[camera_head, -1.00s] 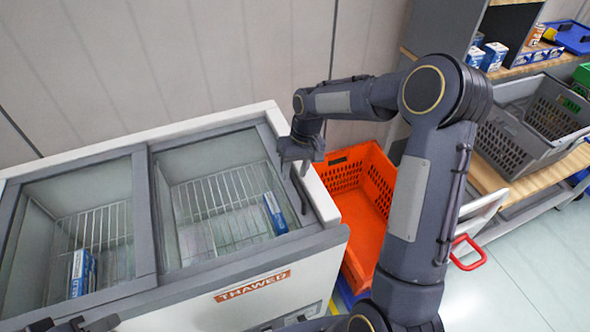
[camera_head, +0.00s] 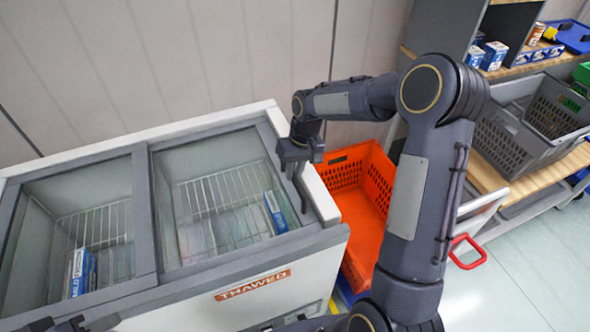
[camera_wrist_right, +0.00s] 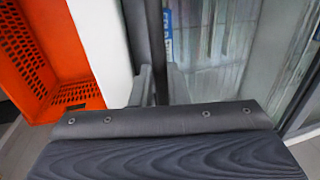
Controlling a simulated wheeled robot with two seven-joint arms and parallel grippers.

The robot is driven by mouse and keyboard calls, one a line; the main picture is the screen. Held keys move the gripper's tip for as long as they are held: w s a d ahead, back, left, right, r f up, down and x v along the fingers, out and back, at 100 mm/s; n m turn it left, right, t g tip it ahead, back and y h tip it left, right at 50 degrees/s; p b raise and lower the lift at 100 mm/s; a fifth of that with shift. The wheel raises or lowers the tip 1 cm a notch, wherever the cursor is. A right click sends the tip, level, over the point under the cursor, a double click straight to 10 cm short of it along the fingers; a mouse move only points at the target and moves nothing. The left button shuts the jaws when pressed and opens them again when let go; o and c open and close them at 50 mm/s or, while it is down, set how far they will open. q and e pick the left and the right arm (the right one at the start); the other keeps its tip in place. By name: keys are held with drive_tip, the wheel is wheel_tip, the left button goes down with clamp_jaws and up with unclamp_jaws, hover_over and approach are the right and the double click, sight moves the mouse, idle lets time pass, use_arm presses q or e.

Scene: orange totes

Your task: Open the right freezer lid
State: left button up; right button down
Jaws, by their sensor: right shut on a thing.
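The right freezer lid (camera_head: 228,262) is a grey-framed glass panel lying over the right compartment of the white freezer; it looks closed. My right gripper (camera_head: 297,190) is at the lid's right side frame, pointing down, its fingers close together. In the right wrist view the fingers (camera_wrist_right: 161,84) are shut on the dark lid frame (camera_wrist_right: 155,40) beside the white rim; the exact contact is partly hidden. A dark part of mine, likely my left gripper (camera_head: 78,326), shows cut off at the bottom left edge; its jaws are unclear.
The left freezer lid (camera_head: 146,215) adjoins on the left. Blue-and-white boxes lie inside under the glass. An orange tote (camera_head: 372,205) stands right of the freezer, beneath my right arm. A grey crate (camera_head: 500,150) is on a wooden shelf farther right. A wall is behind.

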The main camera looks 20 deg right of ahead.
drive_tip(key=a, duration=0.5)
drive_tip(key=a+b, duration=0.1)
drive_tip(key=a, duration=0.9)
drive_tip(key=shift+w+a+b, duration=0.3)
drive_tip(key=shift+w+a, duration=0.05)
drive_tip(key=shift+w, duration=0.05)
drive_tip(key=a, duration=1.1)
drive_tip(key=w+a, duration=0.1)
drive_tip(key=a, duration=0.4)
drive_tip(key=shift+a+p, duration=0.15)
drive_tip(key=shift+p, duration=0.25)
drive_tip(key=c, duration=1.5)
unclamp_jaws()
drive_tip(key=shift+o, duration=0.5)
drive_tip(key=shift+r, duration=0.15)
drive_tip(key=shift+r, duration=0.35)
wheel_tip(320, 180, up, 7)
drive_tip(key=d, duration=0.1)
drive_tip(key=shift+d+b, duration=0.3)
drive_tip(key=shift+b, duration=0.05)
